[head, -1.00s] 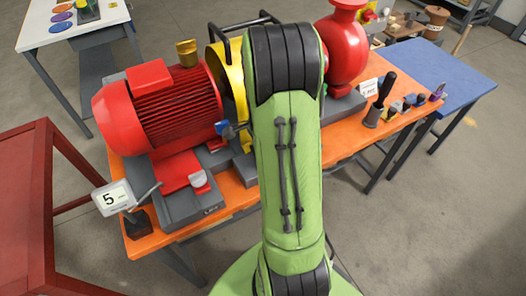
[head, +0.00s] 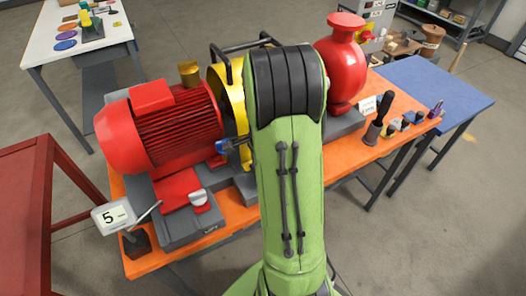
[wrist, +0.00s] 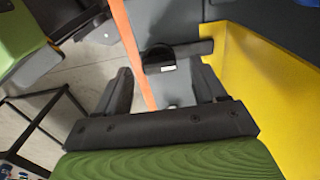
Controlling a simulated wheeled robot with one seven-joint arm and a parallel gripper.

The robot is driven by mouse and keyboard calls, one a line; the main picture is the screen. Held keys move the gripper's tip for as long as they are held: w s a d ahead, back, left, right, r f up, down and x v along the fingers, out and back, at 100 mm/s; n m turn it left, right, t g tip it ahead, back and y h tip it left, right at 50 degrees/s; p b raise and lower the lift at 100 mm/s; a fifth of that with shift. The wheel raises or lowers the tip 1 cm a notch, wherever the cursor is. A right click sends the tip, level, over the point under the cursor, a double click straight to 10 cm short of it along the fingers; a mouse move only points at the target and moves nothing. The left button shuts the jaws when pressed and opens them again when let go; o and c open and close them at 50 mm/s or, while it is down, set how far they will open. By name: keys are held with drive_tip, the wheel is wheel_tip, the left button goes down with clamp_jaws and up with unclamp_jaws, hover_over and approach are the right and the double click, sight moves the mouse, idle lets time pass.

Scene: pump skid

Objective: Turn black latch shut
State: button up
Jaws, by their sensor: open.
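In the wrist view, a small black latch (wrist: 157,54) with a white label sits on grey metal, beside the yellow guard (wrist: 262,95). My gripper (wrist: 161,69) is open, its two dark fingers pointing toward the latch, one on either side of it in the picture. I cannot tell whether the fingers touch the latch. In the head view my green arm hides the gripper and the latch; part of the yellow guard (head: 236,98) shows left of the arm.
A red motor (head: 165,128) and a red pump (head: 342,65) stand on the orange bench (head: 345,150). A display reading 5 (head: 114,215) stands at the bench's near left corner.

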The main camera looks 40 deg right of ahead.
wheel_tip(320, 180, up, 14)
drive_tip(key=p, duration=0.2)
drive_tip(key=shift+p, duration=0.4)
